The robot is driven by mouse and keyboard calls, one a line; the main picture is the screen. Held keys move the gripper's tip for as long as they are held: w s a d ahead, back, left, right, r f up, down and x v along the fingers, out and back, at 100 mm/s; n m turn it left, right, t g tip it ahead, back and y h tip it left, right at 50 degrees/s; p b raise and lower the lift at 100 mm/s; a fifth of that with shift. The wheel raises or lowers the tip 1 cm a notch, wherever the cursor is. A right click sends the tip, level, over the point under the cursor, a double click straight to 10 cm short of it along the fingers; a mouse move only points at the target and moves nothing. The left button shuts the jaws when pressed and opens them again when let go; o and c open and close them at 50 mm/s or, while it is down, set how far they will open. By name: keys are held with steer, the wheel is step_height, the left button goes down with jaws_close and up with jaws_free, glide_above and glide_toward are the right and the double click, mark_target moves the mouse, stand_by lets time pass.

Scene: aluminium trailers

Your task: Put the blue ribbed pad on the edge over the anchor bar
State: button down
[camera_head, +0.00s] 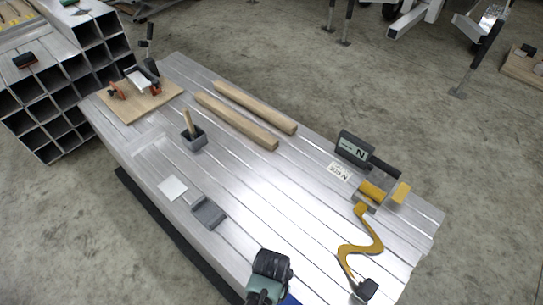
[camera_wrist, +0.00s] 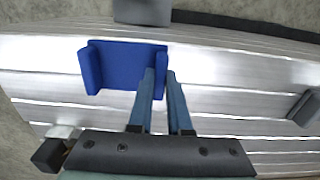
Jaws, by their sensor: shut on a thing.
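The blue pad (camera_wrist: 125,66), with raised flanges at its two ends, shows in the wrist view above the silver slatted deck. My gripper (camera_wrist: 161,72) is shut on the flange at its right end. Its ribs cannot be made out. In the head view, only a corner of the pad (camera_head: 291,299) shows at the bottom, beside my dark wrist, and my fingers are hidden. A dark bar (camera_head: 178,228) runs along below the deck's left edge. It looks like the anchor bar and shows as a dark strip in the wrist view (camera_wrist: 240,22).
Another grey piece (camera_wrist: 142,12) sits at the edge in the wrist view. A yellow strap (camera_head: 360,245) with black buckle (camera_head: 366,289) lies right. Wooden bars (camera_head: 237,121) lie farther back.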

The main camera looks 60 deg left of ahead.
steer(key=shift+f, duration=0.15)
steer(key=c, duration=0.8)
jaws_free()
steer(key=shift+c, duration=0.2)
step_height(320, 180, up, 12)
steer(key=p, duration=0.3)
steer(key=shift+r+p, duration=0.25)
steer(key=shift+p, duration=0.15)
